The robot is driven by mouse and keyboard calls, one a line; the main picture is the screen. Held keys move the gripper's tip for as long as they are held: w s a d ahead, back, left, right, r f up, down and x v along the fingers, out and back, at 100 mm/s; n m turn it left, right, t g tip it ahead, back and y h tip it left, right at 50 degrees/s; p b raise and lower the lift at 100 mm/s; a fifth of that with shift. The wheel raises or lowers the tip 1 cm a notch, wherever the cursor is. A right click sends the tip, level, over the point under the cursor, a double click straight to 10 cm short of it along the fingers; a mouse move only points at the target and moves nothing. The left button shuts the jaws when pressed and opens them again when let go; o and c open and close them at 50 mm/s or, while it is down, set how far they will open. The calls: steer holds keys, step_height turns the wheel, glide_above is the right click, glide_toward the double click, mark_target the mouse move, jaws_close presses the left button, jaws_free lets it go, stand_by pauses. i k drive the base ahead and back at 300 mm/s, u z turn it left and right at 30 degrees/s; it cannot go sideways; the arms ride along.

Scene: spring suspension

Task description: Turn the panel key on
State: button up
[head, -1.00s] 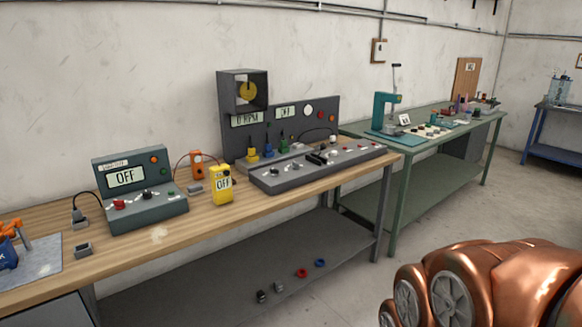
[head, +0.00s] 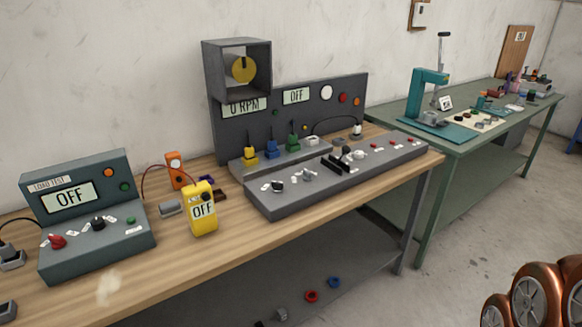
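The large dark grey panel (head: 340,98) stands at the back of the wooden bench, with a display reading "0 RPM" and another reading "OFF". Its low sloped control console (head: 345,181) in front carries two small knob-like controls at its left, (head: 277,186) and (head: 307,175), a black slotted block (head: 335,163) and several small red buttons. Which control is the panel key is too small to tell. My gripper is not in view; only copper-coloured links of my arm show at the bottom right, well apart from the panel.
A load test box (head: 95,255) reading "OFF" and a yellow meter (head: 201,222) reading "OFF" stand left of the console. A green bench (head: 450,142) with a teal press (head: 425,95) adjoins at right. Open floor (head: 450,275) lies in front.

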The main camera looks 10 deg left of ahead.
mark_target(278, 187)
steer(key=u, duration=0.3)
steer(key=i, duration=0.85)
steer(key=u, duration=1.45)
steer(key=i, duration=0.6)
steer(key=u, duration=0.5)
